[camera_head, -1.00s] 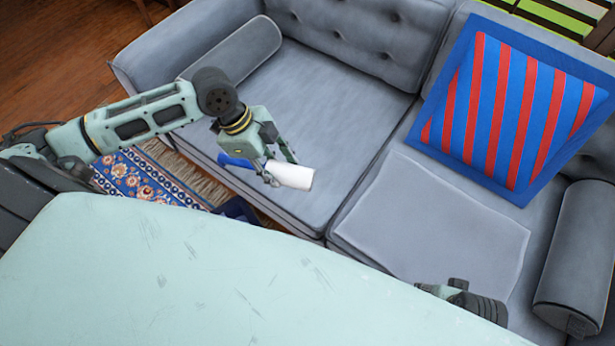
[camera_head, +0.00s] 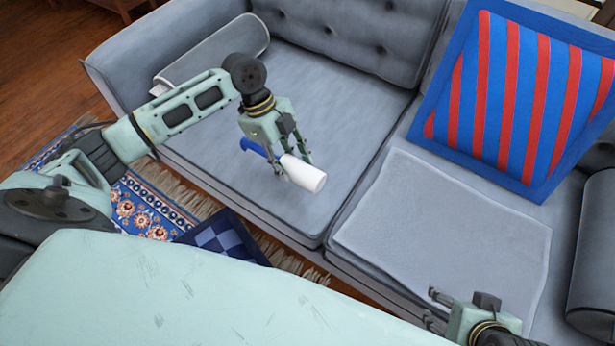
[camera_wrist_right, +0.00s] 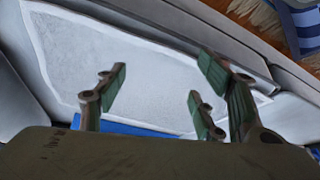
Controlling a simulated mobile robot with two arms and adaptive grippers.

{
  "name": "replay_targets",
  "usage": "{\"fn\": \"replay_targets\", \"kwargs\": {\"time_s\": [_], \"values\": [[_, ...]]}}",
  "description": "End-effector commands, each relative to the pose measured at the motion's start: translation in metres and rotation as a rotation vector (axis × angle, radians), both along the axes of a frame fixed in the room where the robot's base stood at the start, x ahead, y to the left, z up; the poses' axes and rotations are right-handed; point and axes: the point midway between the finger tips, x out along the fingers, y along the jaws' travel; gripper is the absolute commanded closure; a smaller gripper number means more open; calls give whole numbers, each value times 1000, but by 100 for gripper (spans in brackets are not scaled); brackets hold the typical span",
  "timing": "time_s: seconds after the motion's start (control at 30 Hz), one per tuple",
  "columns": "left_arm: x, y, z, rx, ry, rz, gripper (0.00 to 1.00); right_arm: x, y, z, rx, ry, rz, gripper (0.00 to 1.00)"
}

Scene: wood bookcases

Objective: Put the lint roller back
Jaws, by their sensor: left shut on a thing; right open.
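The lint roller (camera_head: 302,172) has a white roll and a blue handle. My left gripper (camera_head: 290,165) is shut on it and holds it over the left seat of the grey sofa, roll end pointing to the lower right. My right gripper (camera_head: 432,308) is open and empty at the bottom right, near the front of the sofa. In the right wrist view its fingers (camera_wrist_right: 155,95) are spread with nothing between them, in front of a light grey cloth.
The grey sofa (camera_head: 340,90) fills the background. A light grey cloth (camera_head: 440,235) lies flat on its right seat, beside a blue and red striped cushion (camera_head: 520,90). Bolsters lie at both ends. A patterned rug (camera_head: 140,205) and a blue checked item (camera_head: 222,238) are on the floor.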

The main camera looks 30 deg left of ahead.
Motion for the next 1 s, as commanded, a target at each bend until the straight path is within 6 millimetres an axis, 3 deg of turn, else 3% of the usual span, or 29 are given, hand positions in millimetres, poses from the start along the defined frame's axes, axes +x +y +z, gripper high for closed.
{"fn": "replay_targets", "kwargs": {"time_s": [0.1,0.3,0.57,0.8,1.0], "values": [[11,-17,-13,-3,-1,-1,84,29,9,8,28,-130,11,37],[24,-34,-26,-2,1,1,84,62,21,27,63,-292,24,37],[27,-38,-37,0,2,1,84,82,27,41,86,-399,31,37],[26,-38,-61,0,0,1,84,114,41,76,137,-619,46,37],[26,-38,-68,0,0,1,84,124,46,93,155,-702,52,37]]}}
